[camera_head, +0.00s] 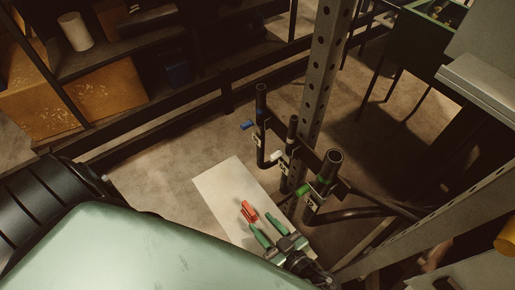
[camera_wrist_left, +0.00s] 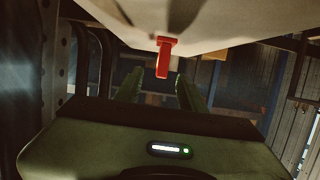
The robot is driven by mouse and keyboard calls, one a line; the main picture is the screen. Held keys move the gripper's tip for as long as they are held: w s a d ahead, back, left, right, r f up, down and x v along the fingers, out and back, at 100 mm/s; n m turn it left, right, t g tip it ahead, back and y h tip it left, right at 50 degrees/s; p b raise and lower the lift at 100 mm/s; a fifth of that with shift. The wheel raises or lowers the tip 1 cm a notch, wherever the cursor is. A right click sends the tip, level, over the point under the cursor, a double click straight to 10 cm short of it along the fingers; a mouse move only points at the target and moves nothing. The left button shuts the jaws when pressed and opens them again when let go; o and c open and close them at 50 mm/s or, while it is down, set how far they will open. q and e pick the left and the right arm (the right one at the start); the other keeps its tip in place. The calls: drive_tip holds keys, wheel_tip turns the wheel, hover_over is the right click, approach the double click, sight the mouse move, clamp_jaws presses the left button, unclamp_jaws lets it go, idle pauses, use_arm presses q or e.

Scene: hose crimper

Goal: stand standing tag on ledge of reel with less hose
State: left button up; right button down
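A small red piece, which looks like the standing tag (camera_head: 248,212), is at a pale flat panel (camera_head: 218,193) in the lower middle of the head view. In the left wrist view the red tag (camera_wrist_left: 163,58) shows a wider end against a pale surface. My left gripper (camera_head: 262,228) has two green fingers, spread apart. The tag is just beyond the fingertips and between their lines, not clamped. The open fingers also show in the left wrist view (camera_wrist_left: 156,84). My right gripper is not in view. I cannot make out a reel or its ledge.
Dark upright tubes (camera_head: 326,178) with blue, white and green handles stand just beyond my left gripper. A perforated metal post (camera_head: 322,85) rises beside them. A dark shelf with orange boxes (camera_head: 105,90) is at the upper left. A dark green bin (camera_head: 425,45) is at upper right.

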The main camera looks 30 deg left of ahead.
sight(250, 210)
use_arm(q)
drive_tip(key=shift+w+a, duration=0.15)
drive_tip(key=shift+a, duration=0.25)
drive_tip(key=a, duration=0.1)
drive_tip(key=p, duration=0.1)
drive_tip(key=a+p, duration=0.1)
drive_tip(key=shift+w+a, duration=0.25)
drive_tip(key=shift+a, duration=0.1)
drive_tip(key=p+x, duration=0.1)
drive_tip(key=x, duration=0.1)
drive_tip(key=shift+w+a, duration=0.3)
drive_tip(key=shift+w+a+f+p, duration=0.25)
drive_tip(key=shift+a+f+p, duration=0.1)
drive_tip(key=shift+a, duration=0.1)
drive_tip(key=c, duration=0.8)
clamp_jaws()
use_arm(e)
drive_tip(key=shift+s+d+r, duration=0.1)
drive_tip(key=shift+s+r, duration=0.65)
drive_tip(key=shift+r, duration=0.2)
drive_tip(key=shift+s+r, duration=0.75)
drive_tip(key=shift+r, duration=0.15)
